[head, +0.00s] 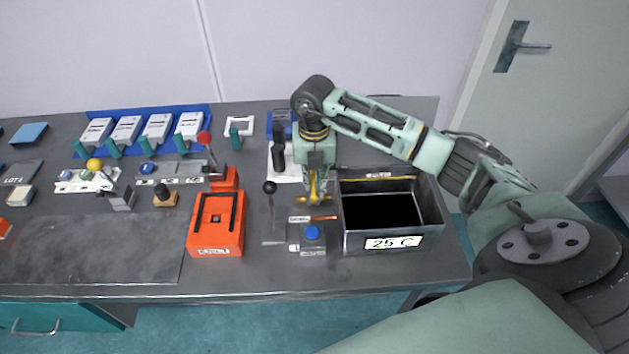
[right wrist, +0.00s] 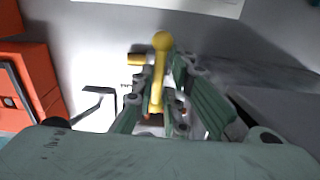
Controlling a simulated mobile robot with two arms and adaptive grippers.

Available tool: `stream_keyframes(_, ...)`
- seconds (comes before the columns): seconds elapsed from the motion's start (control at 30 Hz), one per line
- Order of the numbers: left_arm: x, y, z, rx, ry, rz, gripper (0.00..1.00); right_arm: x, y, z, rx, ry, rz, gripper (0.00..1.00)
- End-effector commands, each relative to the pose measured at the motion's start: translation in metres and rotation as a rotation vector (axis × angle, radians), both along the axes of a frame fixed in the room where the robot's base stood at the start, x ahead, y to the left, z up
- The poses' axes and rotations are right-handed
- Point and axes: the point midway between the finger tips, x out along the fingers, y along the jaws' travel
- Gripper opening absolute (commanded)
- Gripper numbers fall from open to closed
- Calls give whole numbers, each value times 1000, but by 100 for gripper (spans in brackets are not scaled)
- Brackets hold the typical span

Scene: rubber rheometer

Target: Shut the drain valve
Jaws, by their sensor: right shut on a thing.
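The drain valve has a yellow lever (head: 314,192), which stands at the left side of the black open bath marked 25 C (head: 352,243). My right gripper (head: 315,178) reaches down over the lever from above and is shut on it. In the right wrist view the yellow lever (right wrist: 158,82) runs between the two green fingers of the gripper (right wrist: 156,104), with its round knob beyond them. A short copper-coloured pipe (head: 323,217) lies just below the valve in the head view. The valve body is largely hidden by the gripper. My left gripper is out of view.
A small box with a blue button (head: 312,233) stands in front of the valve. A black-knobbed lever (head: 270,188) rises close on its left, with an orange box (head: 216,230) farther left. The table front between them is narrow.

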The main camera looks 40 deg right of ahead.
Motion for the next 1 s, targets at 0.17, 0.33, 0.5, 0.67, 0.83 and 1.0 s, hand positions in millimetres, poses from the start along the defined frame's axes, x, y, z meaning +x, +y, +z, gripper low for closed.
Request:
stream_keyframes(0.17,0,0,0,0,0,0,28,2,2,2,5,-7,-2,17)
stream_keyframes(0.33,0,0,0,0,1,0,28,1,1,1,4,-5,-1,28)
stream_keyframes(0.5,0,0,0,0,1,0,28,1,1,1,2,-4,-1,28)
stream_keyframes(0.67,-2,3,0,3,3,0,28,1,0,5,2,-5,-1,28)
stream_keyframes(0.83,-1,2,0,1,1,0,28,2,1,31,2,-8,0,28)
stream_keyframes(1.0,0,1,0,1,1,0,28,2,1,68,0,-9,0,28)
